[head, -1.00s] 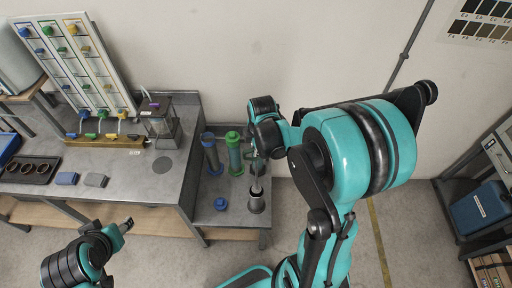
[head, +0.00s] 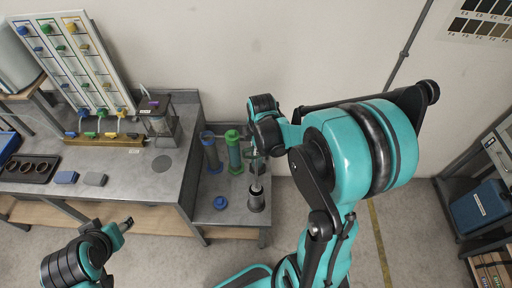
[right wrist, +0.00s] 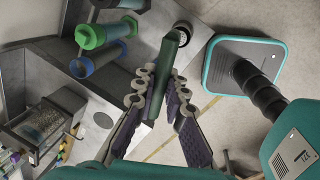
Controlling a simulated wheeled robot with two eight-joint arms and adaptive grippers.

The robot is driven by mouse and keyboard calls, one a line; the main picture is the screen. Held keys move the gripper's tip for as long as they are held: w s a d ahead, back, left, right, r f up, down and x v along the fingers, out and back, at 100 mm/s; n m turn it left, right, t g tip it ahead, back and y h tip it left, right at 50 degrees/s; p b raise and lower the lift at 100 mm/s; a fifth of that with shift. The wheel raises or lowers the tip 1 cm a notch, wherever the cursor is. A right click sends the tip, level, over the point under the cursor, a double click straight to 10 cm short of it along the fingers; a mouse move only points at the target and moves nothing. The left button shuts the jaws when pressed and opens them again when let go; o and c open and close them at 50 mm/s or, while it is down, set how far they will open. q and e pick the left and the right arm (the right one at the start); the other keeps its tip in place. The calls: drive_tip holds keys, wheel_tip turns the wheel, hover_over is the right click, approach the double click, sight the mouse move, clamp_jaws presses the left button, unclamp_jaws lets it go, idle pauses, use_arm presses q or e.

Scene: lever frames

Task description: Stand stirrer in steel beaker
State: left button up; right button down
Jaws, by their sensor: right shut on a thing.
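My right gripper (right wrist: 180,105) is shut on the stirrer (right wrist: 159,85), a dark green bar in the right wrist view. In the head view the gripper (head: 256,155) is partly hidden by my arm, and the stirrer's pale shaft (head: 257,182) points down from it. The steel beaker (head: 256,204) stands upright near the front right corner of the low bench, right below the shaft. Its dark rim also shows in the right wrist view (right wrist: 184,27), at the stirrer's far end. I cannot tell how far the end is inside. My left gripper (head: 127,223) is low at left, its opening unclear.
A green cylinder (head: 233,155) and a blue cylinder (head: 211,155) stand on the low bench left of the gripper. A blue knobbed piece (head: 221,203) lies in front of them. The higher bench (head: 140,185) at left carries a lantern-like case (head: 158,120).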

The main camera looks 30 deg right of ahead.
drive_tip(key=shift+f, duration=0.1)
drive_tip(key=b, duration=0.7)
hover_over(256, 171)
drive_tip(key=shift+w+d+f, duration=0.1)
drive_tip(key=shift+w+f, duration=0.05)
drive_tip(key=shift+f, duration=1.7)
drive_tip(key=shift+w+f, duration=0.1)
drive_tip(key=shift+f, duration=1.75)
drive_tip(key=shift+f+b, duration=3.35)
drive_tip(key=shift+f, duration=0.4)
drive_tip(key=shift+f+b, duration=1.1)
drive_tip(key=shift+f, duration=0.1)
